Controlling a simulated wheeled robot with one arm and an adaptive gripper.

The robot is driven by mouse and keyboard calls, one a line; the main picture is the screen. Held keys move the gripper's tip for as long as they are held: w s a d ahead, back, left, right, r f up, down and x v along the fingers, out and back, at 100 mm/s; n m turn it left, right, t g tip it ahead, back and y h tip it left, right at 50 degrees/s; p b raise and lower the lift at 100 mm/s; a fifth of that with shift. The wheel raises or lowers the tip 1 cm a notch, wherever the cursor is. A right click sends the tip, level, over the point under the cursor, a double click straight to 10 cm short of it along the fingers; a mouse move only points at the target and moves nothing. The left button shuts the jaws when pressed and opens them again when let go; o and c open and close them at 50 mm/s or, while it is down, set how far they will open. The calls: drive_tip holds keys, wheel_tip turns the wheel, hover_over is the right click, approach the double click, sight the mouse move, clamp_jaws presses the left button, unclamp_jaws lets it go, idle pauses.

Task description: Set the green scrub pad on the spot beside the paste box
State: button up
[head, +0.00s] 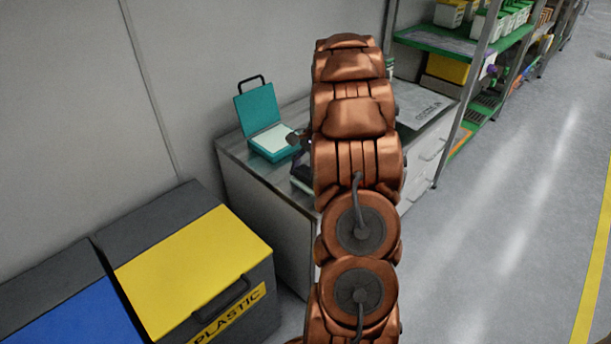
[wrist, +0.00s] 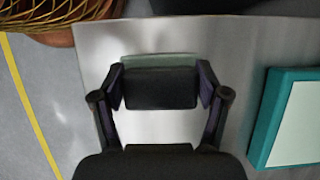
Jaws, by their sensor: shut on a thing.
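My gripper (wrist: 160,88) is shut on a block with a dark face and a pale green edge, which fits the green scrub pad (wrist: 160,61). The pad spans between the two fingers over the bare metal worktop; I cannot tell whether it touches the surface. A teal box with a pale filling, apparently the paste box (wrist: 262,140), is to the right of my gripper in the wrist view. In the head view this box (head: 259,105) stands on the worktop with its lid up. My arm hides most of the gripper there, and I make out no marked spot.
The metal worktop (wrist: 95,60) ends at the left, with floor beyond.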

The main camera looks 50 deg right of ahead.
drive_tip(key=shift+f, duration=0.1)
drive_tip(key=o, duration=1.3)
drive_tip(key=p+v, duration=0.2)
drive_tip(key=v, duration=1)
